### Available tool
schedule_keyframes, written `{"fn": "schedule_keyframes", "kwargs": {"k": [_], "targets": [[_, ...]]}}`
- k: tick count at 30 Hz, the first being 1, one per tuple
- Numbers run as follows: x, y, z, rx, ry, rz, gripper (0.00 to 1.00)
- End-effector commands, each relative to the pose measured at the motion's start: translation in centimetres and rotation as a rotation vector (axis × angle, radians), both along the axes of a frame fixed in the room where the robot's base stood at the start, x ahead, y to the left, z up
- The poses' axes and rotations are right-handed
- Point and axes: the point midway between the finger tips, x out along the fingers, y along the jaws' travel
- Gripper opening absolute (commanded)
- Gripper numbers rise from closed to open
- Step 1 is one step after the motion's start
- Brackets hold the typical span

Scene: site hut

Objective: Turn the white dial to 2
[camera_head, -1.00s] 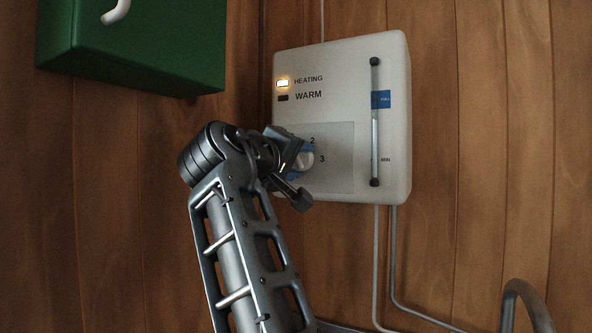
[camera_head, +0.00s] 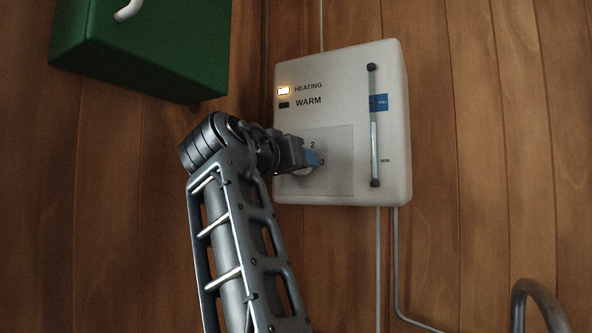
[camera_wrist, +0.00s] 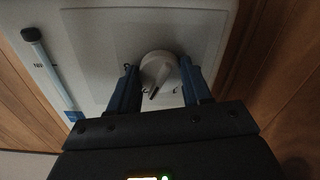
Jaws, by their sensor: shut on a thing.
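The white dial (camera_wrist: 158,72) sits on the front panel of a pale heating box (camera_head: 394,70). In the wrist view it is between the two blue-tipped fingers of my gripper (camera_wrist: 159,88), which is shut on it. A dark mark shows on the dial's raised grip. In the head view my gripper (camera_head: 311,160) hides most of the dial. The printed 2 shows above the dial and the 3 is partly covered beside it. Which number the dial points to cannot be told.
A green cabinet (camera_head: 140,50) hangs at upper left. Pipes run below the box, and a curved dark rail (camera_head: 535,290) stands at lower right.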

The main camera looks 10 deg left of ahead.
Motion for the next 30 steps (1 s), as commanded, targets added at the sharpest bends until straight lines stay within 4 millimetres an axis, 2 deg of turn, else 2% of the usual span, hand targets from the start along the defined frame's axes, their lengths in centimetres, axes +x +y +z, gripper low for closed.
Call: {"fn": "schedule_keyframes", "kwargs": {"k": [1, 9, 23, 24, 30], "targets": [[0.02, 0.06, -0.46, 0.018, 0.000, -0.001, 0.18], [0.03, 0.09, -0.40, 0.084, -0.023, -0.001, 0.18], [0.04, 0.10, -0.39, 0.094, -0.027, -0.001, 0.18], [0.04, 0.10, -0.39, 0.094, -0.027, -0.001, 0.51], [0.01, 0.07, -0.22, 0.094, -0.030, -0.001, 0.70]]}}
